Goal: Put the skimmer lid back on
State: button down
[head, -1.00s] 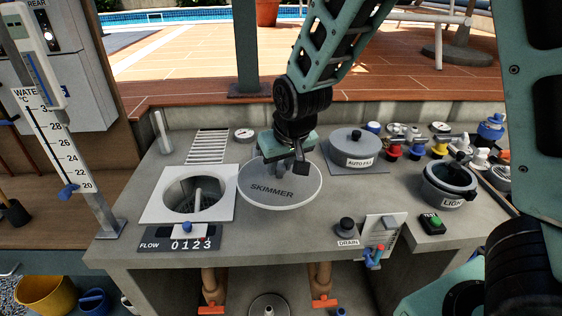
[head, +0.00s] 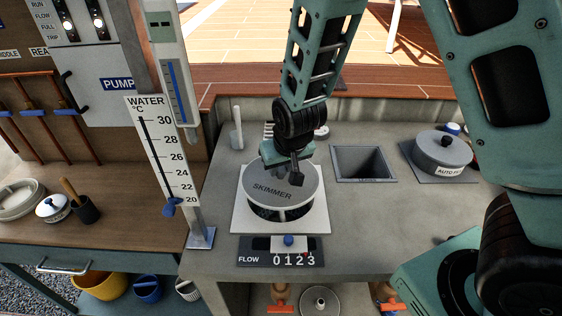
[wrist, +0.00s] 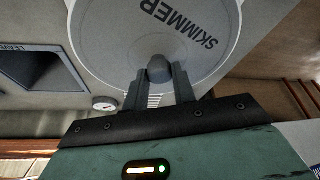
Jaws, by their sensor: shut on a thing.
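The skimmer lid (head: 287,190) is a round grey disc marked SKIMMER. My gripper (head: 291,168) is shut on the lid's knob; in the wrist view the two fingers (wrist: 160,88) press on the rounded grey knob (wrist: 158,68). The lid hangs above the skimmer opening, a round dark well in a white square plate (head: 243,222). The near part of the well (head: 283,212) shows below the lid's front edge; the lid covers the far part from view. The lid looks raised above the plate, by a height I cannot tell exactly.
A FLOW counter (head: 283,251) sits just in front of the plate. A square recess (head: 363,163) lies to the right, then the AUTO FILL lid (head: 442,152). A thermometer post (head: 168,150) stands close on the left. An upright grey handle (head: 237,128) is behind.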

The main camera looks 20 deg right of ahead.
aim_at(283, 180)
jog(key=shift+f+b, duration=1.75)
jog(key=shift+f, duration=0.1)
jog(key=shift+f, duration=0.3)
jog(key=shift+f+b, duration=0.3)
jog(key=shift+f, duration=0.15)
jog(key=shift+f, duration=0.3)
dwell(0.7)
jog(key=c, duration=0.9)
grip_release()
jog(key=shift+r, duration=0.1)
jog(key=shift+r+p, duration=2.15)
jog(key=shift+r, duration=0.3)
